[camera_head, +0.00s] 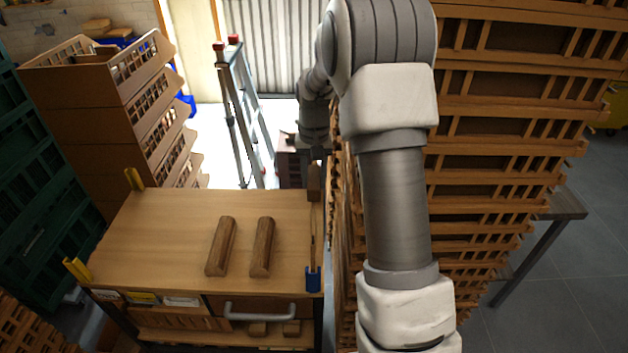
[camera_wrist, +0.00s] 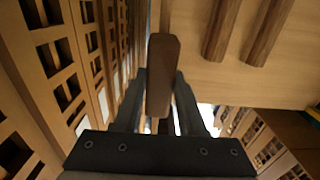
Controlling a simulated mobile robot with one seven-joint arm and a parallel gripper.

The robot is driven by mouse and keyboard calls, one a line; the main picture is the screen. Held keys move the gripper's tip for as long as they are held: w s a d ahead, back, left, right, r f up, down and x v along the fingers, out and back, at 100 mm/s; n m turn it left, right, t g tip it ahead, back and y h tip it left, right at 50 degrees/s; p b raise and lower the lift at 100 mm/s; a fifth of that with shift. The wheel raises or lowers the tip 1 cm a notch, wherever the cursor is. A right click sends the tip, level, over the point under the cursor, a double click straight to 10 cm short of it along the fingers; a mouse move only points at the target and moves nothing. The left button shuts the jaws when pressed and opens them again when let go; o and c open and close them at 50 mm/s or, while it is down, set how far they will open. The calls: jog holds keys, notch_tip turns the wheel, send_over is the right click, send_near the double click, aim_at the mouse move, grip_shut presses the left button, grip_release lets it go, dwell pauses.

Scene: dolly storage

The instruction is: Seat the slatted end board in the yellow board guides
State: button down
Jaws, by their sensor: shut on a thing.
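Two yellow board guides stand at the left corners of the wooden worktop in the head view, a far one (camera_head: 134,179) and a near one (camera_head: 77,270). No board shows between them. A thin upright board (camera_head: 313,235), seen nearly edge-on, stands along the right edge of the worktop, its near end at a blue guide (camera_head: 313,279). Its slats cannot be made out. My gripper (camera_wrist: 160,85) is at the far right corner, shut on a dark brown wooden piece (camera_wrist: 163,65). This piece also shows in the head view (camera_head: 314,182); whether it belongs to the board is unclear.
Two rounded wooden bars (camera_head: 221,246) lie mid-worktop (camera_head: 160,225). A drawer with a grey handle (camera_head: 260,311) is below. Slatted crates are stacked close on the right (camera_head: 500,150) and at the back left (camera_head: 85,110). A stepladder (camera_head: 240,110) stands behind.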

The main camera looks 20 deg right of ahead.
notch_tip(320, 180, up, 6)
jog(key=p, duration=0.4)
jog(key=shift+r, duration=0.25)
jog(key=shift+f, duration=0.1)
dwell(0.8)
